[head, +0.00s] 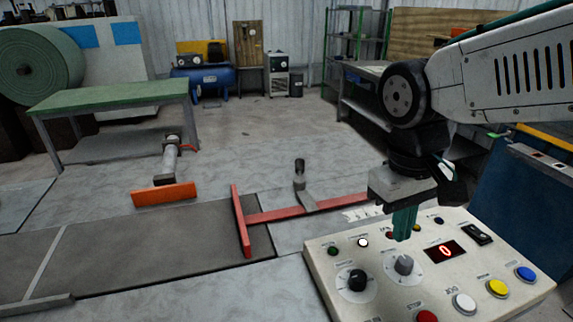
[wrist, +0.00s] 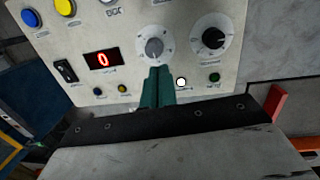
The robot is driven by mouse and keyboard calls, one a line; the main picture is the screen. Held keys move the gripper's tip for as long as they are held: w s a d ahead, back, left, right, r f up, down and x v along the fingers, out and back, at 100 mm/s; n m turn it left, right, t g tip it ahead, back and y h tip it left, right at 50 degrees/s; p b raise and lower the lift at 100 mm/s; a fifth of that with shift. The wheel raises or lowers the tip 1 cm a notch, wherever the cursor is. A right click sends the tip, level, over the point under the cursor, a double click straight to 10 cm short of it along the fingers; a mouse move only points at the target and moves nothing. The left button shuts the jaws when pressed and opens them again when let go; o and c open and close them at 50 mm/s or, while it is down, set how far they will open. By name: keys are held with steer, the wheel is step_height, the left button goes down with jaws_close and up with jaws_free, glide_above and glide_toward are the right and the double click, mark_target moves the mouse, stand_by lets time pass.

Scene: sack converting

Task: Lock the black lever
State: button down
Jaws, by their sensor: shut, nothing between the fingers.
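A short upright lever with a black top (head: 299,167) stands on a grey bracket on the red T-shaped bar (head: 290,213), left of the control panel (head: 330,262). My gripper (head: 403,236) is over the panel, right of that lever and well apart from it. Its teal fingers are shut together and empty. In the wrist view the fingertips (wrist: 159,68) appear close to the grey knob (wrist: 154,49); whether they touch it is unclear. A black knob (head: 357,280) and a black rocker switch (head: 478,234) are also on the panel. The lever is not visible in the wrist view.
The panel has a red display reading 0 (head: 445,251) and several coloured buttons. An orange block (head: 165,194) with a grey post stands left of the red bar. A green-topped table (head: 110,95) is behind at left. Floor behind the bar is clear.

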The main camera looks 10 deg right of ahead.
mark_target(300, 175)
steer(key=w+a+f+t+h, duration=0.1)
steer(key=w+a, duration=0.6)
steer(key=w, duration=0.1)
steer(key=w+a+f+h, duration=0.2)
steer(key=w+a, duration=0.5)
steer(key=w, duration=0.2)
steer(key=w+a+f+m+t+h, duration=0.1)
steer(key=w+a+f+h, duration=0.1)
steer(key=w+a, duration=0.5)
steer(key=shift+w+a+f+t, duration=0.15)
steer(key=shift+w+t, duration=0.15)
steer(key=shift+w, duration=0.35)
steer(key=w+a, duration=0.1)
steer(key=w+a+m+t, duration=0.1)
steer(key=w, duration=0.1)
steer(key=w+a+m, duration=0.1)
steer(key=shift+w+a+r+h, duration=0.1)
steer(key=shift+w+r+h, duration=0.2)
steer(key=shift+w+r, duration=0.05)
steer(key=w+r+m, duration=0.1)
steer(key=r+m+t, duration=0.1)
steer(key=shift+w+r+m, duration=0.3)
steer(key=shift+w+m, duration=0.1)
steer(key=x, duration=0.9)
steer(key=shift+w+d+f, duration=0.1)
steer(key=shift+d, duration=0.2)
steer(key=d, duration=0.3)
steer(key=shift+d, duration=0.55)
